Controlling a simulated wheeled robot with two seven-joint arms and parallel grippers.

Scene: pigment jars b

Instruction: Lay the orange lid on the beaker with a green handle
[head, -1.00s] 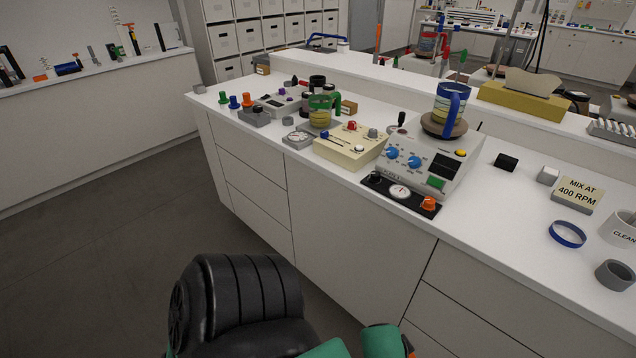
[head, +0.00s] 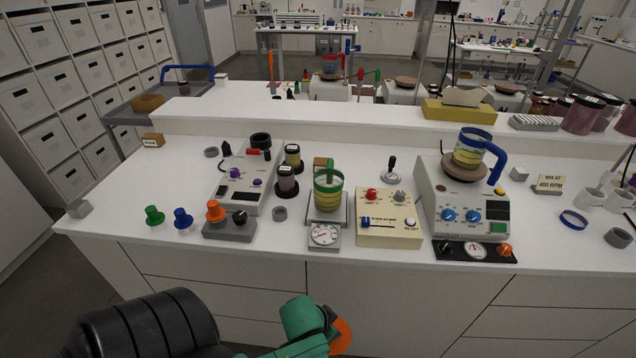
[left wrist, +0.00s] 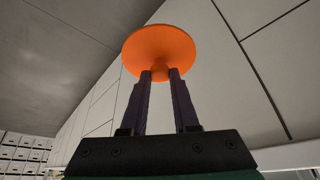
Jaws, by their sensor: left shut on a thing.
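The beaker with a green handle (head: 328,199) stands upright on a small scale with a round dial (head: 324,235), near the middle of the bench. It has a green rim band and yellowish contents. The orange lid (left wrist: 158,45) is a round disc with a knob, held by the knob between the fingertips of my left gripper (left wrist: 160,76). In the head view the lid (head: 341,337) shows partly at the bottom, beside my left gripper (head: 329,325), low in front of the bench and well apart from the beaker. My right gripper is out of view.
Right of the beaker are a cream control box (head: 388,232) and a hotplate (head: 462,210) bearing a beaker with a blue handle (head: 473,146). Dark jars (head: 287,182) stand behind left. Green, blue and orange knobbed pieces line the front left. The bench's front edge lies between gripper and beaker.

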